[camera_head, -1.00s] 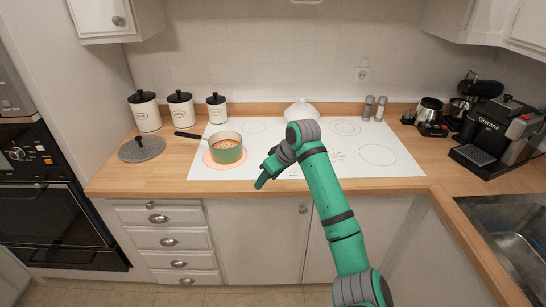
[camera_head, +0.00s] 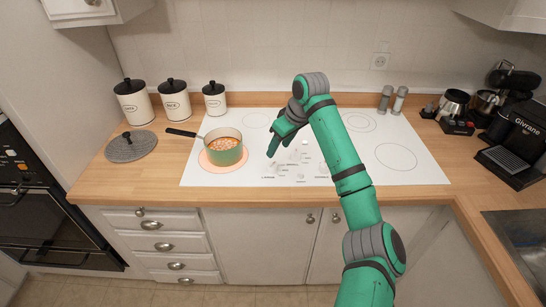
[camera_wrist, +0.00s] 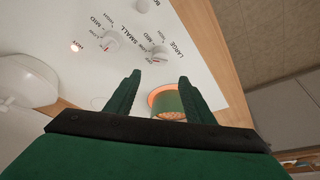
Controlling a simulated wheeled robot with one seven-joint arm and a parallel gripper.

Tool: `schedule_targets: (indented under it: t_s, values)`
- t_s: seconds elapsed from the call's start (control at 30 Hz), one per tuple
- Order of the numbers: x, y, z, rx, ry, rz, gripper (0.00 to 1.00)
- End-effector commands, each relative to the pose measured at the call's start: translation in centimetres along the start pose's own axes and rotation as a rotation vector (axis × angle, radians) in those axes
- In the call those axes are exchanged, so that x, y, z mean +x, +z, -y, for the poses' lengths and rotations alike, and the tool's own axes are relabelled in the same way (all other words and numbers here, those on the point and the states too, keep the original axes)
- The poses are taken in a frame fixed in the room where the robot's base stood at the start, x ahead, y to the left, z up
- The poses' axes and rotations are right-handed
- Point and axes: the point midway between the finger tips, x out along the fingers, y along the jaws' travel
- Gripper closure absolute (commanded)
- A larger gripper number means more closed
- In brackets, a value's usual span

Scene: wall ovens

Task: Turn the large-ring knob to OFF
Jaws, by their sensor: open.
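A white knob (camera_wrist: 157,53) sits beside the printed word LARGE on the white cooktop (camera_wrist: 195,45) in the wrist view. Its pointer setting is too small to read. A second white knob (camera_wrist: 110,40) is near the words SMALL and MID. My gripper (camera_wrist: 160,77) is open and empty, with its two green fingers apart. The LARGE knob shows just beyond the fingertips. In the head view my gripper (camera_head: 272,151) hangs over the cooktop's left-middle part, right of the pot and near the cluster of knobs (camera_head: 297,172).
A green pot (camera_head: 223,153) with orange food stands on a glowing orange ring (camera_head: 221,168) at front left, close to my gripper. A grey lid (camera_head: 131,146) lies on the wooden counter. Shakers (camera_head: 392,100) and a coffee machine (camera_head: 518,135) are at right.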

Motion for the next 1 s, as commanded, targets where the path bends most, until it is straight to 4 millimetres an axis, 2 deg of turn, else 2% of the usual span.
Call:
schedule_targets:
  t_s: [0.27,0.5,0.7,1.0]
  values:
    - [4.5,0.8,-0.6,0.013,0.003,0.003,0.51]
    - [8.1,0.4,-0.3,0.007,0.001,0.001,0.51]
    - [9.5,0.3,-0.3,0.006,0.002,0.0,0.51]
    - [9.7,0.3,-0.3,0.006,0.002,0.0,0.51]
